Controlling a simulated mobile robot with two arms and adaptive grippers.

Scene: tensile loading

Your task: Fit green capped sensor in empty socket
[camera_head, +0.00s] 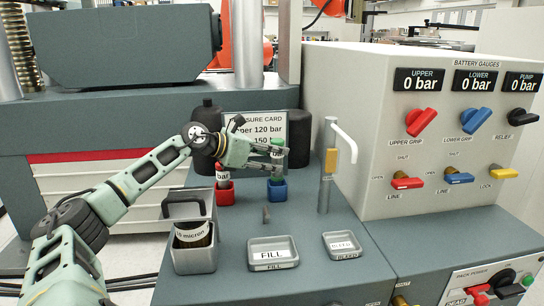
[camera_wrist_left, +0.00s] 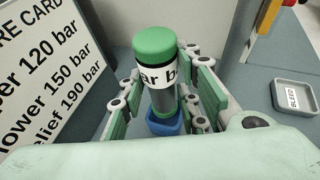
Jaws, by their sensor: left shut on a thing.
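The green-capped sensor (camera_wrist_left: 158,75) has a dark body and a white label reading "bar b" in the left wrist view. Its green cap also shows in the head view (camera_head: 278,142). My left gripper (camera_head: 276,160) is shut on the sensor, with one finger on each side, and holds it roughly upright. The blue socket (camera_head: 277,191) is directly below the sensor and shows in the left wrist view (camera_wrist_left: 164,123). The sensor's lower end meets or overlaps the blue socket in view; I cannot tell how deep it sits. My right gripper is not in view.
A red socket (camera_head: 224,196) left of the blue one holds another labelled piece. The pressure card (camera_head: 262,124) stands behind. A valve post with white lever (camera_head: 326,175) is at right. FILL (camera_head: 272,265) and BLEED (camera_head: 343,254) trays and a filter canister (camera_head: 193,259) are in front.

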